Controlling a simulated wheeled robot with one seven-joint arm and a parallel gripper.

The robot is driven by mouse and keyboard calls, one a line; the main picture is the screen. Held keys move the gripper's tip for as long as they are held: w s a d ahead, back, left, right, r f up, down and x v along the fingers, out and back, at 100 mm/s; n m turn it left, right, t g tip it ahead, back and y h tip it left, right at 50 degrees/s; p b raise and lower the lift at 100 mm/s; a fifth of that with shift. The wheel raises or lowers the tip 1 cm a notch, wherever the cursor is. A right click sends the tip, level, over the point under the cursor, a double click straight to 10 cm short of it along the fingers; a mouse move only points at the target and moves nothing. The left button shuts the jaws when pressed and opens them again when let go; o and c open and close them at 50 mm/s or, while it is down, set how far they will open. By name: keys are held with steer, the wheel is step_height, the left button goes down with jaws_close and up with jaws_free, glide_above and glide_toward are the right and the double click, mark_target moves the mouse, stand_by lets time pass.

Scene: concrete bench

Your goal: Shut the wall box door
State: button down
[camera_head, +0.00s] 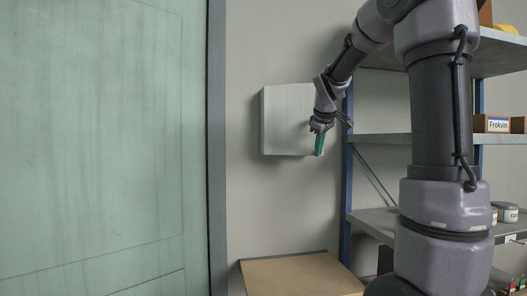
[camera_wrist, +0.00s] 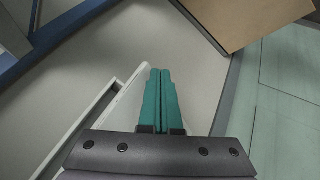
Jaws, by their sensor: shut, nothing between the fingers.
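The wall box (camera_head: 284,121) is a pale grey box on the wall, left of the shelving, in the head view. Its front looks flat there, and my arm covers its right side. My gripper (camera_head: 319,152) has teal fingers pressed together with nothing between them. It overlaps the box's lower right part in the head view. In the wrist view the fingers (camera_wrist: 160,74) lie beside a pale edge of the box (camera_wrist: 128,92), with a narrow strip and a dark slot to its left. I cannot tell whether they touch it, or how far the door stands open.
A blue-posted shelf rack (camera_head: 347,190) with boxes and tins stands close on the right. A brown-topped surface (camera_head: 300,275) is below the box. A large green door (camera_head: 95,150) with a dark frame fills the left. The wall between frame and box is bare.

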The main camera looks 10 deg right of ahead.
steer(key=w+d, duration=0.4)
steer(key=w, duration=0.6)
steer(key=shift+d, duration=0.2)
steer(key=shift+w+r, duration=0.1)
steer(key=shift+r, duration=0.15)
